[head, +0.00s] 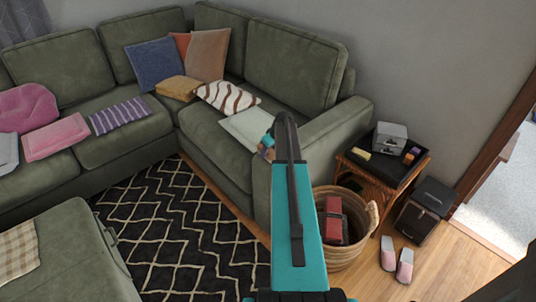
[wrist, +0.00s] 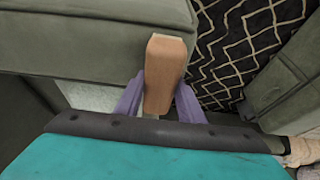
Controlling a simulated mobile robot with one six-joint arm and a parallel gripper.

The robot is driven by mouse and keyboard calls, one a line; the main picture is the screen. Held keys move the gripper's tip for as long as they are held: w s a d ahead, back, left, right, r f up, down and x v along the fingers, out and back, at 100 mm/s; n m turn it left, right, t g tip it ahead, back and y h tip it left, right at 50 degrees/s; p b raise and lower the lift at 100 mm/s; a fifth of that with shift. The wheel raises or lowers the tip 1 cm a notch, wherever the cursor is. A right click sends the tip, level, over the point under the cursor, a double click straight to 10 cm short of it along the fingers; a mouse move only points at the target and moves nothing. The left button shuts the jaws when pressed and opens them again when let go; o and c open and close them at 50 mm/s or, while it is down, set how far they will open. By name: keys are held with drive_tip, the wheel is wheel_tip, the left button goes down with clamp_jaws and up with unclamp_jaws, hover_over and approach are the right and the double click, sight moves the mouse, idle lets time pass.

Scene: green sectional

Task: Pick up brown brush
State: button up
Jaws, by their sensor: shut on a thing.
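The brown brush (wrist: 166,62) shows in the wrist view as a smooth, flat brown piece with a paler end. It stands up between the two purple fingers of my gripper (wrist: 160,98), which are shut on it. In the head view my gripper (head: 266,149) is small, at the far end of my teal arm, in front of the sofa's right arm. A bit of brown shows there, and most of the brush is hidden or too small to make out.
A green sectional sofa (head: 223,153) with several cushions fills the left and back. A wicker basket (head: 342,257) with red and dark things stands right of my arm. Beyond are a side table (head: 378,172), a dark box (head: 426,212) and pink slippers (head: 404,265). A patterned rug (head: 170,230) lies left.

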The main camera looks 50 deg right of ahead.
drive_tip(key=shift+r, duration=0.15)
drive_tip(key=shift+r, duration=0.65)
drive_tip(key=shift+s+a+r+b, duration=0.15)
drive_tip(key=shift+a+r+b, duration=0.1)
drive_tip(key=shift+r, duration=0.35)
drive_tip(key=shift+s+a+r+b, duration=0.15)
drive_tip(key=shift+r+b, duration=0.05)
drive_tip(key=shift+r, duration=0.4)
drive_tip(key=s+a+r+b, duration=0.1)
drive_tip(key=s+a+b, duration=0.2)
drive_tip(key=s+a, duration=0.5)
drive_tip(key=a, duration=0.4)
drive_tip(key=shift+a+r, duration=0.25)
drive_tip(key=shift+a, duration=0.15)
